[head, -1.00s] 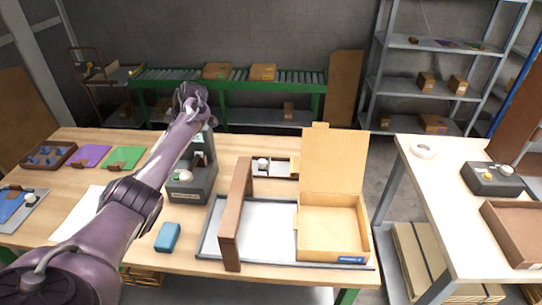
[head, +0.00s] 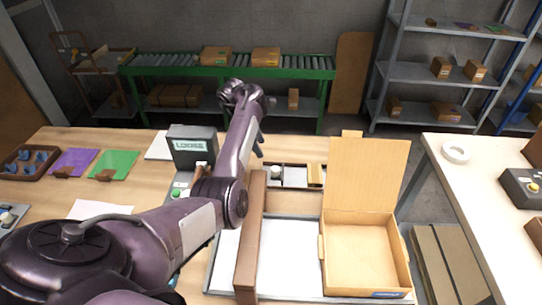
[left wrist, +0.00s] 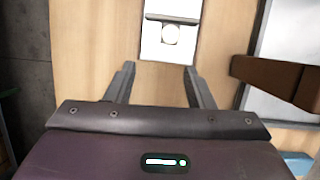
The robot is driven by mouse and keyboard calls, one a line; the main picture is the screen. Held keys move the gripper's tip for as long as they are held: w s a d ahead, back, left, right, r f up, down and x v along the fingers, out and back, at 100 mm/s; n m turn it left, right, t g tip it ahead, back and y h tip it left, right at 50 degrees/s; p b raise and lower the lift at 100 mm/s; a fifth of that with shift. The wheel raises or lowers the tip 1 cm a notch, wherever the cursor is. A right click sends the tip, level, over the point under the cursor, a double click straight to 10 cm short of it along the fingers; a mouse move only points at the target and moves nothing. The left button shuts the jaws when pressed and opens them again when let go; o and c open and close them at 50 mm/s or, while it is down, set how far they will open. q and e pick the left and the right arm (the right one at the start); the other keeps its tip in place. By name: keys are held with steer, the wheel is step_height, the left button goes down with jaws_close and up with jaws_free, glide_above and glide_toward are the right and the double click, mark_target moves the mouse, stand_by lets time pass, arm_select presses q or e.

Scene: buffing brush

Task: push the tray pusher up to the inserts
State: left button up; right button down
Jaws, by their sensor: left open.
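A small shallow tray (head: 296,176) lies on the table behind the big grey tray. A pale round knob (head: 276,172), which seems to belong to the tray pusher, stands at its left end. A tan piece (head: 315,175), perhaps the inserts, shows at its right end. The left wrist view shows the pale knob (left wrist: 171,34) at the top, just beyond my fingertips. My left gripper (head: 259,147) is open and empty, to the left of the small tray and apart from the knob; its fingers (left wrist: 158,75) are spread in the left wrist view. My right gripper is not in view.
A brown upright bar (head: 250,240) stands across the grey tray, close to my left forearm. An open cardboard box (head: 362,255) with raised lid is to its right. A grey device reading LOOSE (head: 192,146) stands behind my arm.

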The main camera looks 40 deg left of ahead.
mark_target(275, 168)
arm_select(q)
steer(key=shift+h, duration=0.5)
steer(key=x, duration=0.4)
steer(key=d+b+x, duration=0.1)
steer(key=x, duration=0.4)
steer(key=shift+s+d, duration=0.2)
steer(key=shift+w+f, duration=0.1)
steer(key=shift+f, duration=0.15)
steer(key=shift+a+f, duration=0.1)
steer(key=shift+c, duration=1.6)
steer(key=c, duration=0.5)
steer(key=shift+c, duration=1.1)
jaws_close()
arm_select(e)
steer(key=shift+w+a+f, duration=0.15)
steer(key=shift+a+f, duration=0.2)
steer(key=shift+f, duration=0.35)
